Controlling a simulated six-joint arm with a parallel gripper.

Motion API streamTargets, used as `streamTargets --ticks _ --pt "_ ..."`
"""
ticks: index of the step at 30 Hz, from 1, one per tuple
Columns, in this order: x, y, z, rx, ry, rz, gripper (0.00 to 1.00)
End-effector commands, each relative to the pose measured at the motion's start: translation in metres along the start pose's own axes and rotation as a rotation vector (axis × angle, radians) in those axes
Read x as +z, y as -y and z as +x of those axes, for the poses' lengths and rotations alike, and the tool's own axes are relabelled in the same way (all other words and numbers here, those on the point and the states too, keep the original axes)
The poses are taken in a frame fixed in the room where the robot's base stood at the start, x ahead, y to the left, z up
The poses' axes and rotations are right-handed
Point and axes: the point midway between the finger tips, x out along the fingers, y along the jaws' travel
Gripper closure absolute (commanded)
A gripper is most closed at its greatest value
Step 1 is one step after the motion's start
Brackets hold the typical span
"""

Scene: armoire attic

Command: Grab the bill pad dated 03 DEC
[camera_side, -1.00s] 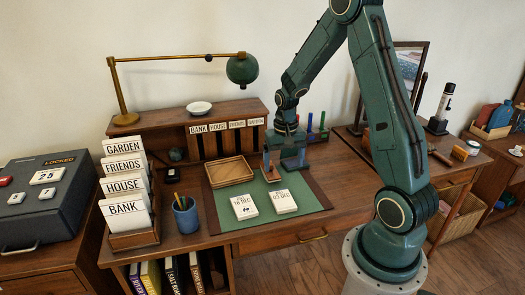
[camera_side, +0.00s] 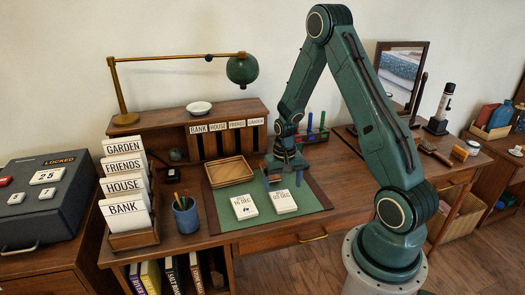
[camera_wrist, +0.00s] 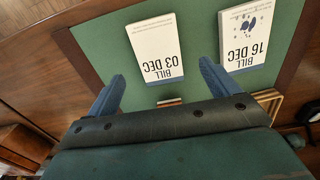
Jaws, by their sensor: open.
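The bill pad dated 03 DEC (camera_side: 283,201) lies flat on the green desk mat (camera_side: 232,222), and it also shows upside down in the wrist view (camera_wrist: 156,50). The other bill pad, dated 16 DEC (camera_side: 244,207), lies to its left; in the wrist view it has blue blotches (camera_wrist: 243,38). My gripper (camera_side: 283,181) is open and empty just behind the 03 DEC pad in the side view. In the wrist view its blue fingers (camera_wrist: 161,74) stand apart, roughly on either side of that pad's near end. The height above the mat is hard to tell.
A wooden tray (camera_side: 231,163) sits behind the pads, left of my gripper. A blue pencil cup (camera_side: 187,216) and a letter rack (camera_side: 137,239) stand at the left. Coloured tubes in a rack (camera_side: 318,133) stand behind right. The mat in front of the pads is clear.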

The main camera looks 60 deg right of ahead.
Motion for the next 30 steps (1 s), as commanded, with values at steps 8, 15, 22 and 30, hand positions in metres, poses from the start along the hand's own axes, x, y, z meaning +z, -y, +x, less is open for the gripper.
streamTargets --ticks 8,15,22,30 --pt "0.0 0.0 0.003 0.0 0.001 0.0 0.13" --pt "0.002 -0.001 0.021 0.001 0.003 0.0 0.13" --pt "0.002 -0.002 0.043 0.001 0.002 -0.001 0.13" --pt "0.002 -0.002 0.053 0.001 0.0 -0.001 0.13"
